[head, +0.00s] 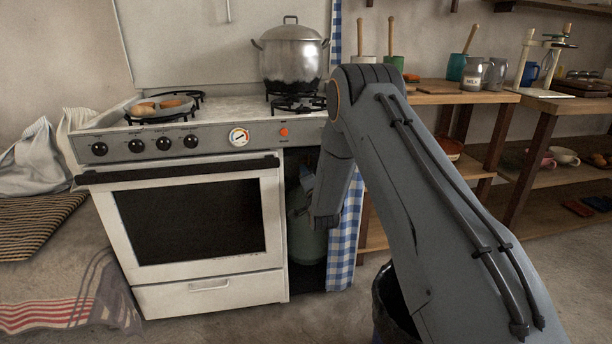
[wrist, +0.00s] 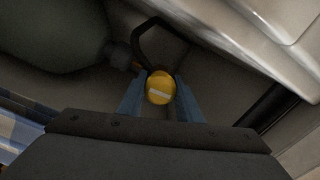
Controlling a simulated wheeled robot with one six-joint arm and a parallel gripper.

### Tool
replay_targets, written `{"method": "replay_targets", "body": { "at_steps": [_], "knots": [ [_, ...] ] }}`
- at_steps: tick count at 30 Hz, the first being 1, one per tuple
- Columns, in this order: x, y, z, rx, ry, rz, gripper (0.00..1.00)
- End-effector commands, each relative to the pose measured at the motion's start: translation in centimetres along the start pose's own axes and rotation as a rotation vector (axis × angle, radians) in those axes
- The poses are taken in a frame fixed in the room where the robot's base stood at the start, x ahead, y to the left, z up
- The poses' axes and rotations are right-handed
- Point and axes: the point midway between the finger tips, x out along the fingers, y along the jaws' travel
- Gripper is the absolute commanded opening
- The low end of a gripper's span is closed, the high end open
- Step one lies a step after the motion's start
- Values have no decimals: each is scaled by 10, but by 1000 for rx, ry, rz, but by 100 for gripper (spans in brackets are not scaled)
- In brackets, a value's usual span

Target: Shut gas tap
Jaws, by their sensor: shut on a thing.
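The gas tap shows in the wrist view as a round yellow knob (wrist: 160,88) with a pale bar across its face. The bar lies nearly level in the picture, slightly tilted. My gripper (wrist: 161,93) is shut on the knob, with one blue-grey finger on each side. A dark hose loops behind the knob, and a greenish gas cylinder (wrist: 50,35) lies at the upper left of the wrist view. In the head view the cylinder (head: 306,235) stands in the opening right of the oven. There my arm hides the tap, and the fingertips are not clear.
A white stove (head: 205,292) stands left of the opening, with a pan (head: 160,113) and a large pot (head: 291,55) on top. A blue checked curtain (head: 345,245) hangs right of the opening. Wooden shelves (head: 560,105) stand further right. A dark bin (head: 388,305) stands below my arm.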

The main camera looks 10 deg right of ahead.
Motion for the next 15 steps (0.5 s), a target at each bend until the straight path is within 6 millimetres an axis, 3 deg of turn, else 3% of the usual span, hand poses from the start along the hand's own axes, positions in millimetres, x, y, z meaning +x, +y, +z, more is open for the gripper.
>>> {"method": "replay_targets", "body": {
  "at_steps": [15],
  "knots": [
    [-1,2,0,106,0,3,9]
  ]
}}
